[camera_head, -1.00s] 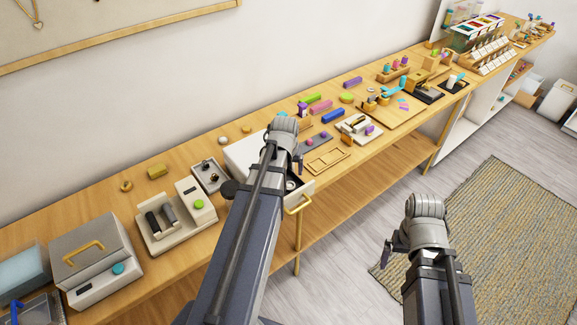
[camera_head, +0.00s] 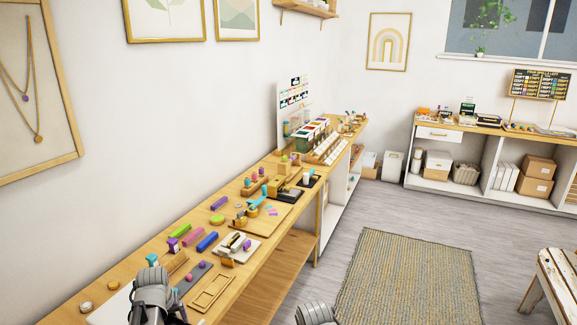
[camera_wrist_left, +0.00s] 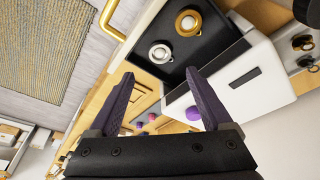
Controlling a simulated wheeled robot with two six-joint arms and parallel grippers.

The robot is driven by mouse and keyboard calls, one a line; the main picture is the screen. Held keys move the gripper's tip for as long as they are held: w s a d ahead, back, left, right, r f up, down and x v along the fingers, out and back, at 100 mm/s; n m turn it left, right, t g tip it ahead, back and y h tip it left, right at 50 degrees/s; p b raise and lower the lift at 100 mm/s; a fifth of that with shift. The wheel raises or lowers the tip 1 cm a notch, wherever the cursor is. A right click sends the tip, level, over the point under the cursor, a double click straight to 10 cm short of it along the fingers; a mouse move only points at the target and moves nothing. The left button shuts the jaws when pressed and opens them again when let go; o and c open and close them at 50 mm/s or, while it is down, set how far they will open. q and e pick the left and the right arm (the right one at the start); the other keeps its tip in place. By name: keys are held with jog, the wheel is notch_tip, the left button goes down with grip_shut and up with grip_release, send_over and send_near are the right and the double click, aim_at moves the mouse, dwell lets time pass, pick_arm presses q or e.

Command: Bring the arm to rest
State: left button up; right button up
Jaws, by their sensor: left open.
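My left arm (camera_head: 152,297) comes in at the bottom left of the head view, over the near part of the workbench. In the left wrist view my left gripper (camera_wrist_left: 160,73) is open, with its two dark fingers apart and nothing between them. Beyond the fingers is an open dark-lined drawer (camera_wrist_left: 205,52) of a white box (camera_wrist_left: 262,82). A gold ring-like piece (camera_wrist_left: 188,22) and a silver one (camera_wrist_left: 160,52) lie in it. Only the top of my right arm (camera_head: 316,313) shows at the bottom edge; its gripper is out of view.
The long wooden workbench (camera_head: 262,232) holds coloured blocks, a wooden frame tray (camera_head: 212,292) and several small tools. A woven rug (camera_head: 405,280) lies on open floor to the right. A white stool (camera_head: 558,285) stands at the right edge.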

pick_arm(q)
jog(key=b+x, duration=0.8)
jog(key=x, duration=0.1)
jog(key=shift+f, duration=0.1)
